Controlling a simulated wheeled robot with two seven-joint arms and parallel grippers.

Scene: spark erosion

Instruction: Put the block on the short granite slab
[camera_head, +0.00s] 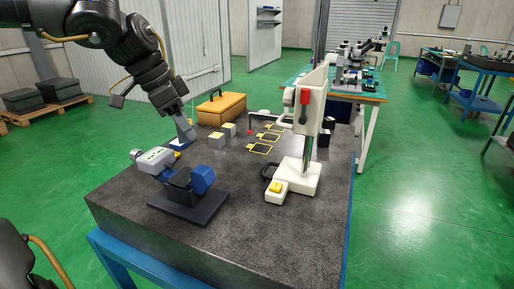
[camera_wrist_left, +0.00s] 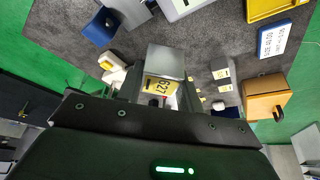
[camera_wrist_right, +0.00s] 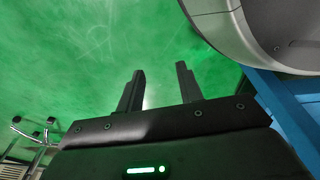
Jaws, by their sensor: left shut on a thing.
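My left gripper (camera_head: 185,136) is shut on a grey metal block that shows in the left wrist view (camera_wrist_left: 166,62). The block has a yellow label reading 627 and sits between the fingers (camera_wrist_left: 163,98). The gripper points down over the far left part of the dark granite top (camera_head: 245,220); contact below is unclear. I cannot tell which surface is the short granite slab. My right gripper (camera_wrist_right: 160,82) is open and empty over the green floor.
A blue-grey vice-like instrument (camera_head: 188,190) stands at the front left. A tall white stand (camera_head: 301,170) rises at the right. Yellow outlined squares (camera_head: 262,149) lie between the blocks and the stand. An orange case (camera_head: 222,108) sits behind. The front right of the top is clear.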

